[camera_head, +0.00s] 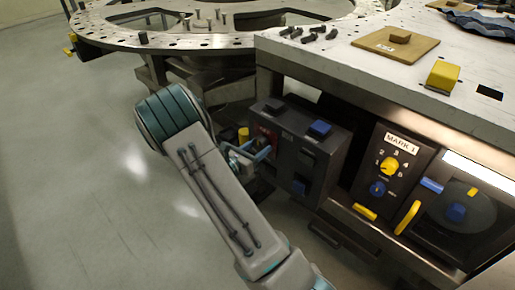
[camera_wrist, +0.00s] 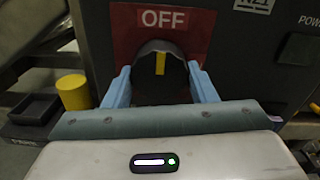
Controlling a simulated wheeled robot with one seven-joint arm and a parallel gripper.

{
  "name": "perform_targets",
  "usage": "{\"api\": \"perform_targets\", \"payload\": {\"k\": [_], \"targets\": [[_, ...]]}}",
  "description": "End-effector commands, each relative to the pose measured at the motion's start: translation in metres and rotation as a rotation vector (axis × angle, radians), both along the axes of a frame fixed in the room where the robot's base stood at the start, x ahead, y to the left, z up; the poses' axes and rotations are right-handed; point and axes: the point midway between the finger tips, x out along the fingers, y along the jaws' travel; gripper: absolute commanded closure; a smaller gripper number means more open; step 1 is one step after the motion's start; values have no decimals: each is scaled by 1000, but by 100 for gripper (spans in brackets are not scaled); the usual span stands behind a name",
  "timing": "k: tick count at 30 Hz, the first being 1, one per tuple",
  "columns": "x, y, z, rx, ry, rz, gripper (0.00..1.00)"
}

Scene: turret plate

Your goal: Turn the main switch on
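The main switch (camera_wrist: 160,62) is a dark round knob with an upright yellow stripe. It sits on a red plate (camera_wrist: 123,40), and the stripe points up at the white word OFF (camera_wrist: 163,18). In the wrist view my gripper (camera_wrist: 159,72) has its two blue fingers apart, one on each side of the knob. I cannot tell whether the fingertips touch it. In the head view my gripper (camera_head: 262,153) is at the left side of the dark switch box (camera_head: 301,146), and it mostly hides the knob there.
A yellow cylinder (camera_wrist: 73,92) stands left of the fingers, near a dark tray (camera_wrist: 34,109). To the right of the box are the MARK 1 panel (camera_head: 386,171) and the white worktop (camera_head: 350,75) above. The round turret plate (camera_head: 110,36) is behind; open floor lies left.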

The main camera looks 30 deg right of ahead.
Motion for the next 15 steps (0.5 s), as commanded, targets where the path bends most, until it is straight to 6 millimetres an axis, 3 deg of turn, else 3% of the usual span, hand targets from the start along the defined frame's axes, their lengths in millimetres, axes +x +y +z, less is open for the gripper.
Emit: {"api": "perform_targets", "payload": {"k": [15], "targets": [[0, 1, -2, 31, -85, 0, 71]]}}
